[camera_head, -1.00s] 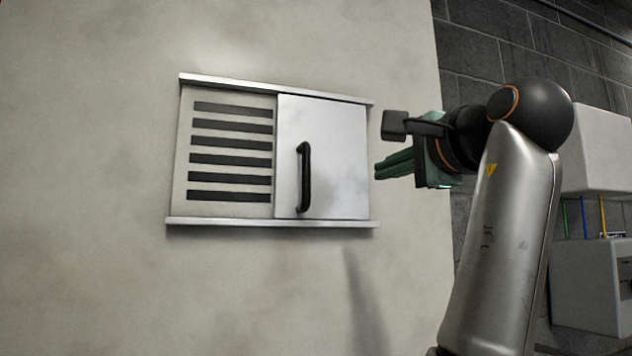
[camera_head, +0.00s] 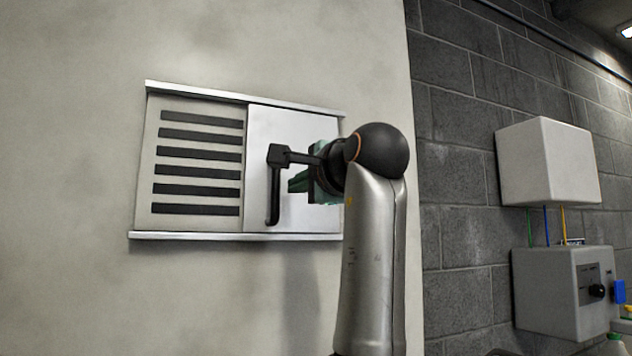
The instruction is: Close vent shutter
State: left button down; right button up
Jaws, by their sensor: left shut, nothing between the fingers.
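The vent (camera_head: 190,221) is set in the pale wall, with dark horizontal slots showing on its left half. Its white sliding shutter (camera_head: 258,128) covers the right half, between a top and a bottom metal rail, so the slots are uncovered. A black vertical handle (camera_head: 274,208) stands on the shutter's left part. My left gripper (camera_head: 294,184) is in front of the shutter, just right of the handle, its green fingers pointing left. It is shut and empty. Its black camera mount overlaps the handle's top, and contact cannot be told. My right gripper is not in view.
The pale wall (camera_head: 70,180) left of the vent is clear. At the right, a grey block wall (camera_head: 455,150) carries a white box (camera_head: 548,165) above a grey control box (camera_head: 550,292) with coloured wires between.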

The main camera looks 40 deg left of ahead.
aim_at(251, 185)
pick_arm(q)
jog(key=shift+s+a+f, duration=0.1)
jog(key=shift+s+a, duration=0.1)
jog(key=shift+a, duration=0.05)
jog(key=s+a+b, duration=0.3)
jog(key=s+a, duration=0.1)
jog(key=s, duration=0.4)
jog(key=s+a+b, duration=0.4)
jog(key=s, duration=0.3)
jog(key=shift+s, duration=0.4)
jog(key=shift+w, duration=0.1)
